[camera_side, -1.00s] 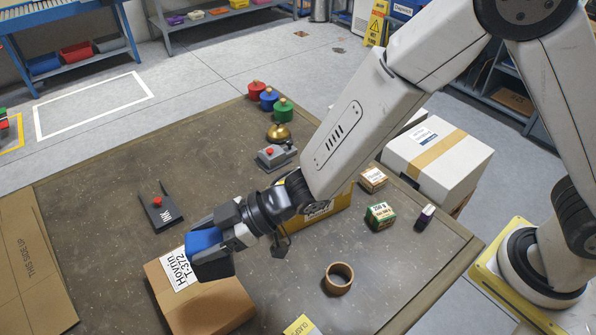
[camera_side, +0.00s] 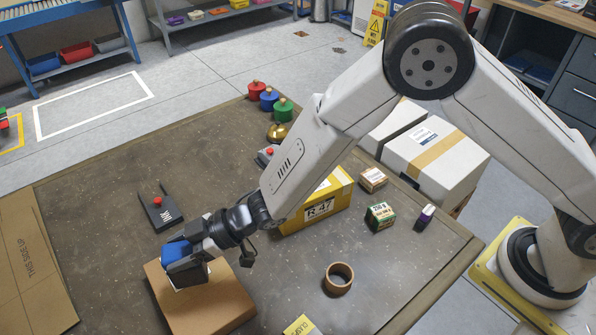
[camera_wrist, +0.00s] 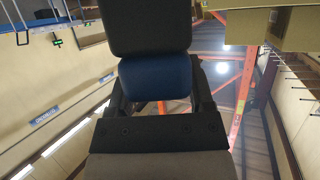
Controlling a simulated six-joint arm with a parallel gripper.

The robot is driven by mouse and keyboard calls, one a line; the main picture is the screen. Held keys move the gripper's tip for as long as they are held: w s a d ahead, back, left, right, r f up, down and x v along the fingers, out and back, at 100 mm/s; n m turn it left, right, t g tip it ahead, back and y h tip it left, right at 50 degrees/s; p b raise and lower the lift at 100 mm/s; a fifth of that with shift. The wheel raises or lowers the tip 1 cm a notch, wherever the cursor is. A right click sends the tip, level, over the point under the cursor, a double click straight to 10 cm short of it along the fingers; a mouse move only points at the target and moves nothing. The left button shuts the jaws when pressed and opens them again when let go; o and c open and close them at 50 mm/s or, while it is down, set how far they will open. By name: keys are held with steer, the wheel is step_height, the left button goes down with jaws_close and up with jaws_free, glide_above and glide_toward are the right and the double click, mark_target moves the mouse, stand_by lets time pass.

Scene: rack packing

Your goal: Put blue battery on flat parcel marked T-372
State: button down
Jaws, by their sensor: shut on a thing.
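The blue battery (camera_side: 176,251) is held in my gripper (camera_side: 182,263) at the lower left of the side view. My gripper is shut on it. The brown parcel (camera_side: 208,303) lies directly below and in front in that view. Its white label is now mostly covered by the gripper; only a sliver shows. I cannot tell whether the battery touches the parcel top. In the wrist view the battery (camera_wrist: 155,90) shows as a blue band with a dark block above it, between the fingers; the parcel is not seen there.
A black INK holder (camera_side: 161,212) with a red knob stands just behind the gripper. A yellow R-47 box (camera_side: 318,207) is to the right, under my arm. Flat cardboard (camera_side: 30,270) is at the left edge.

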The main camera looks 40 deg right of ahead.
steer(key=shift+w, duration=0.1)
steer(key=shift+w+a+f, duration=0.1)
steer(key=shift+a+f, duration=0.05)
steer(key=shift+f, duration=1.6)
steer(key=shift+f, duration=0.1)
jaws_free()
steer(key=shift+f, duration=0.1)
steer(key=shift+r, duration=0.2)
steer(key=v, duration=1.2)
